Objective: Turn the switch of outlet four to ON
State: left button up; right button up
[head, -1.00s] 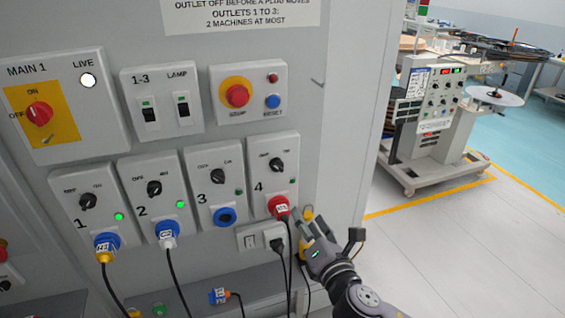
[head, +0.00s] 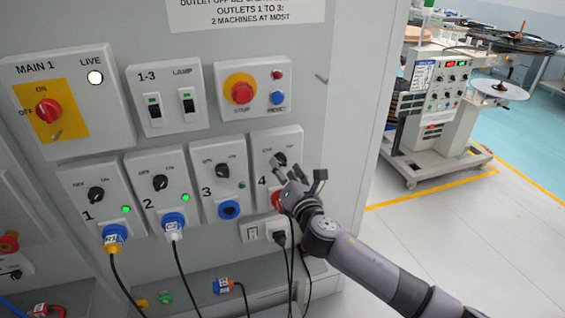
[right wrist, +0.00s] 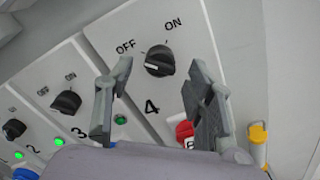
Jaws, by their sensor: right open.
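The switch of outlet four (head: 280,158) is a black rotary knob at the top of the panel marked 4. In the right wrist view the knob (right wrist: 159,61) sits between the OFF and ON labels; which one it points to is hard to tell. A red plug (right wrist: 184,131) is in the outlet below. My right gripper (head: 297,174) is open and empty in front of panel four. In the wrist view its fingers stand either side of the knob, apparently short of touching it. My left gripper is not in view.
Switch panels 1 (head: 96,194), 2 (head: 160,181) and 3 (head: 222,170) are to the left; lamps 1 and 2 glow green. The STOP button (head: 241,92) is above. Black cables hang below the outlets. A yellow connector (right wrist: 257,135) hangs at the right in the wrist view.

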aim_at(281, 161)
jog(key=shift+x, duration=1.4)
jog(key=shift+c, duration=0.6)
jog(key=c, duration=1)
